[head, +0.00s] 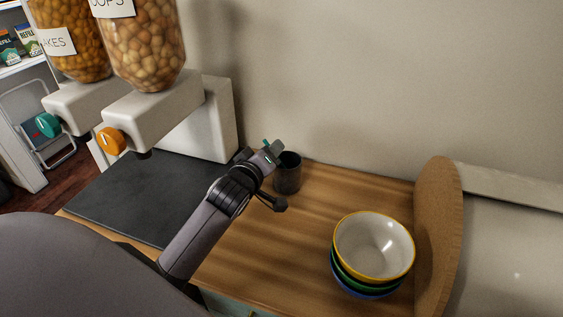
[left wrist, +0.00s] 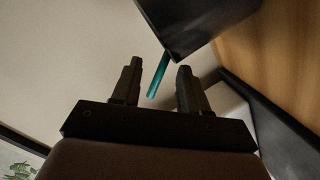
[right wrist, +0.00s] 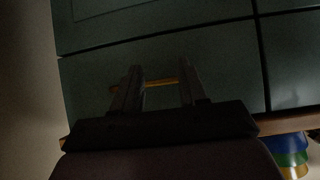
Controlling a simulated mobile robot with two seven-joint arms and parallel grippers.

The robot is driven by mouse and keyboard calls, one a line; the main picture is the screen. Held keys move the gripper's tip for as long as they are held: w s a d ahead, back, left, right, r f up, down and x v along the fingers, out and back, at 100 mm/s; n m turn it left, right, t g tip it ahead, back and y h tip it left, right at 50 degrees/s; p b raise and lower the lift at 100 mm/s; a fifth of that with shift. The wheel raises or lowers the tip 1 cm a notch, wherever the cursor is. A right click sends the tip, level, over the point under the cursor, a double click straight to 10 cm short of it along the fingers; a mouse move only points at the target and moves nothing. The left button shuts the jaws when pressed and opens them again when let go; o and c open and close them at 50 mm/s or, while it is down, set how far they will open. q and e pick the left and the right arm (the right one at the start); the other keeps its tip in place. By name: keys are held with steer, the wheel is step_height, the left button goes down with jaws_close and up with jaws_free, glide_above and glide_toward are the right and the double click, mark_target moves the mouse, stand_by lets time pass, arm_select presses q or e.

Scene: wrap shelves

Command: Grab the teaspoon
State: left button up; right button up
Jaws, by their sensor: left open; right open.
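A teal handle, which looks like the teaspoon's (left wrist: 158,75), sticks out of a dark cup (left wrist: 190,25) in the left wrist view. It lies between the two open fingers of my left gripper (left wrist: 155,88), with no clear contact. In the head view, the dark cup (head: 289,174) stands on the wooden counter near the wall, and a bit of teal shows at my left gripper (head: 268,152), which partly covers the cup. The spoon's bowl is hidden. My right gripper (right wrist: 160,88) is open and empty, in front of dark green cabinet fronts.
Two food dispensers (head: 150,110) stand at the left behind a dark mat (head: 140,197). A yellowish drawer handle (right wrist: 160,83) lies beyond my right fingers.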

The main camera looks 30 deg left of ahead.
arm_select(q)
steer(key=x, duration=0.3)
steer(key=shift+w, duration=0.15)
jaws_close()
